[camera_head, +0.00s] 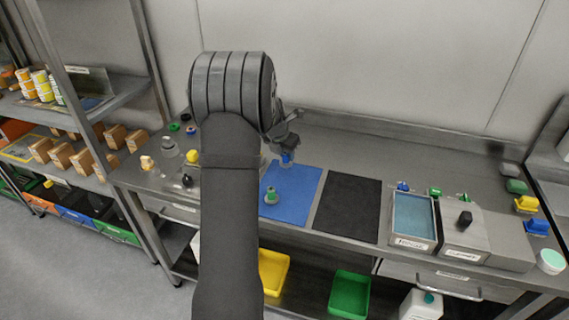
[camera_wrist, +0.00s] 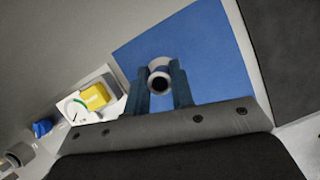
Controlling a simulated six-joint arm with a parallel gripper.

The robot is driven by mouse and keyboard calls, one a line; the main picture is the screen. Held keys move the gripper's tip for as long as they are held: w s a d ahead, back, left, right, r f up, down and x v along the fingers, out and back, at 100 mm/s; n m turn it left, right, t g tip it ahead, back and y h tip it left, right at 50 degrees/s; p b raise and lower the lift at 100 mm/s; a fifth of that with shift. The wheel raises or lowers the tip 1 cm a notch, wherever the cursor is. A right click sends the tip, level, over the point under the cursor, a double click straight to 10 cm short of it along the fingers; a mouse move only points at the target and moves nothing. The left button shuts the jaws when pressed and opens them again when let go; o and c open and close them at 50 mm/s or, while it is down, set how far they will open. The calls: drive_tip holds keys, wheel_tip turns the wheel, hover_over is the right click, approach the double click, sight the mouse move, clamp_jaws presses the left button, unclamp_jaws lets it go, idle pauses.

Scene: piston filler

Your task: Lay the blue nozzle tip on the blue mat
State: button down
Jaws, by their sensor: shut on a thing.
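My gripper (camera_head: 287,149) is above the back part of the blue mat (camera_head: 301,184). It is shut on the blue nozzle tip (camera_head: 287,158), which hangs below the fingers, apart from the mat. In the wrist view the nozzle tip (camera_wrist: 160,78) shows end-on as a pale ring with a dark centre, between the two fingers. The blue mat (camera_wrist: 205,45) lies behind it there. A green-topped grey nozzle (camera_head: 270,196) stands on the mat nearer its front left.
A black mat (camera_head: 347,207) lies right of the blue one. Further right are a blue-filled tray (camera_head: 413,217) and a grey box with a black knob (camera_head: 464,222). My arm hides part of the bench. A white tray with a yellow block (camera_wrist: 95,97) shows in the wrist view.

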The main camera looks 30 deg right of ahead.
sight(284, 162)
drive_tip(key=shift+w+a+f, duration=0.15)
drive_tip(key=shift+w, duration=0.1)
drive_tip(key=shift+f, duration=2)
drive_tip(key=shift+f, duration=0.1)
drive_tip(key=c, duration=1.3)
unclamp_jaws()
drive_tip(key=shift+o, duration=0.2)
drive_tip(key=v, duration=1.2)
